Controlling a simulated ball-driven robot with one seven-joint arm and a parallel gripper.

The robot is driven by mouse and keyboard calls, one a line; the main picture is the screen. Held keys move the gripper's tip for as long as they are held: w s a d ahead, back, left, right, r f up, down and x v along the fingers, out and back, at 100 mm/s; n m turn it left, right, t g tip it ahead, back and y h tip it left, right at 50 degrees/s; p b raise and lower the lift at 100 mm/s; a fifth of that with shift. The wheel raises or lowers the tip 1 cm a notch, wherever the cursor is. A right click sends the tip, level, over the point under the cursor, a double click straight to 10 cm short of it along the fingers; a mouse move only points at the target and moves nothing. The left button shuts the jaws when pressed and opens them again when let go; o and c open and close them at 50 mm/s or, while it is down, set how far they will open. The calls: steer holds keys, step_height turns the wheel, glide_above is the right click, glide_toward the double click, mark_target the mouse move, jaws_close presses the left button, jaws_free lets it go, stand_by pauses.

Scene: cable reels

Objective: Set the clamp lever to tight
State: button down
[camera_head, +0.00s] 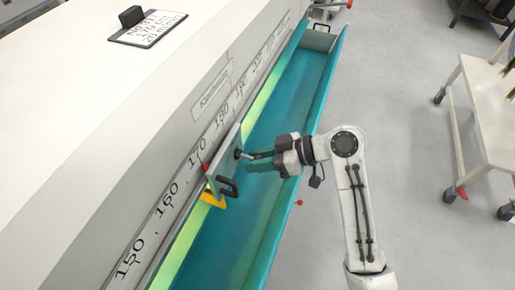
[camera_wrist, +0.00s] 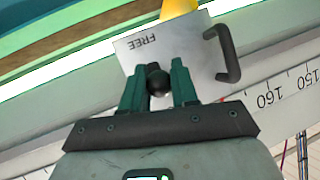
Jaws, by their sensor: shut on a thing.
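The clamp lever ends in a black ball knob (camera_wrist: 157,83), which sits between the green fingers of my gripper (camera_wrist: 158,88) in the wrist view. My gripper (camera_head: 262,161) is shut on it. In the head view a short metal part of the lever (camera_head: 249,156) runs from a dark round pivot on the stop plate (camera_head: 223,172) to my fingers. In the wrist view the grey stop plate (camera_wrist: 131,51) carries the word FREE near the knob. Any other label is hidden or out of view.
A black handle (camera_head: 229,187) and a yellow piece (camera_head: 213,200) are on the plate's near side. A numbered scale (camera_head: 167,190) runs along the white machine wall. The teal trough (camera_head: 270,120) lies below. A white cart (camera_head: 478,120) stands at the right, with clear floor between.

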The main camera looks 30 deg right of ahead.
step_height(320, 180, up, 2)
steer(key=g+h+p, duration=0.2)
steer(key=p, duration=0.3)
steer(key=shift+w+a+r+m, duration=0.1)
steer(key=shift+w+m, duration=0.05)
steer(key=shift+m, duration=0.15)
steer(key=g+h+p, duration=0.1)
steer(key=p, duration=0.1)
steer(key=shift+p, duration=0.3)
steer(key=shift+w+a+g, duration=0.1)
steer(key=shift+g, duration=0.2)
steer(key=c, duration=0.9)
jaws_free()
steer(key=shift+o, duration=0.2)
